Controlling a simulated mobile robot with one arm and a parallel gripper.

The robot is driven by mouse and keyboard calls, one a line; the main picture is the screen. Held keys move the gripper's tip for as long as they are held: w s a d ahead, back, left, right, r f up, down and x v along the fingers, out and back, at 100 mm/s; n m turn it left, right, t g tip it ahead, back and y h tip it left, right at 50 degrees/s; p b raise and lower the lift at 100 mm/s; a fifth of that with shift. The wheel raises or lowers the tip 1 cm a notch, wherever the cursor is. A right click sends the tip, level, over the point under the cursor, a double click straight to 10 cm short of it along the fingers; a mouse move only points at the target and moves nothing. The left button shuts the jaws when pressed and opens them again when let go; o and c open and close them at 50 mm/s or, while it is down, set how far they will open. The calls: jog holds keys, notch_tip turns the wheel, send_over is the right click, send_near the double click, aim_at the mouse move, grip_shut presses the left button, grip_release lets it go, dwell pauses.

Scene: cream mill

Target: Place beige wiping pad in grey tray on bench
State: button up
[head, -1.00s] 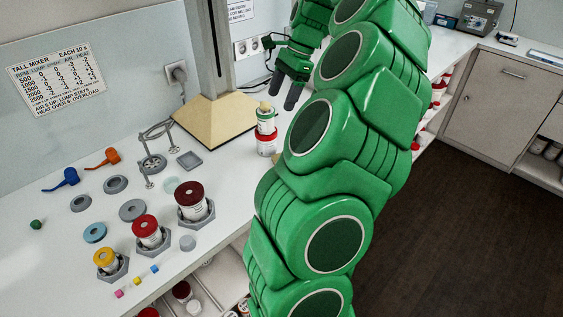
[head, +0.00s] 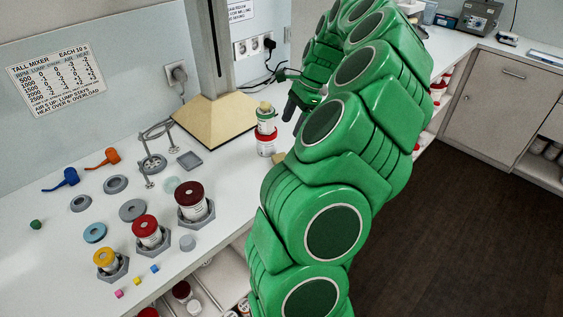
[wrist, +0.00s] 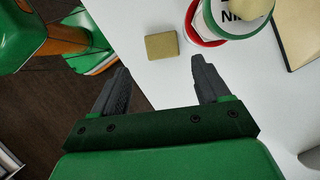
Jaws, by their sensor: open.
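The beige wiping pad (wrist: 162,46) lies flat on the white bench in the wrist view, just ahead of my fingertips and roughly centred between them. In the head view only a sliver of the pad (head: 279,158) shows beside my arm. My gripper (wrist: 161,66) is open and empty, apart from the pad. In the head view my gripper (head: 294,114) is above the bench, right of the stacked jars, partly hidden by my arm. The small square grey tray (head: 189,160) lies on the bench left of the jars, and looks empty.
Stacked jars (head: 266,143) with green and red bands stand close beside the pad; they also show in the wrist view (wrist: 205,25). A beige mixer base (head: 215,122) stands behind. A wire stand (head: 150,165), several lidded jars and discs fill the left bench.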

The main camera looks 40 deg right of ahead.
jog(key=shift+w+a+f, duration=0.1)
jog(key=shift+a+f, duration=0.05)
jog(key=shift+f, duration=1.15)
jog(key=shift+w+a+f, duration=0.1)
jog(key=shift+a+f, duration=0.1)
jog(key=shift+f, duration=1.1)
jog(key=shift+a+f, duration=0.15)
jog(key=shift+f, duration=1.15)
jog(key=shift+d+x, duration=0.2)
jog(key=shift+x, duration=1.05)
jog(key=shift+d+x, duration=0.2)
jog(key=shift+x, duration=1)
jog(key=shift+s+f, duration=0.15)
jog(key=shift+f, duration=0.05)
jog(key=shift+c, duration=0.3)
jog(key=c, duration=0.7)
jog(key=shift+r, duration=0.1)
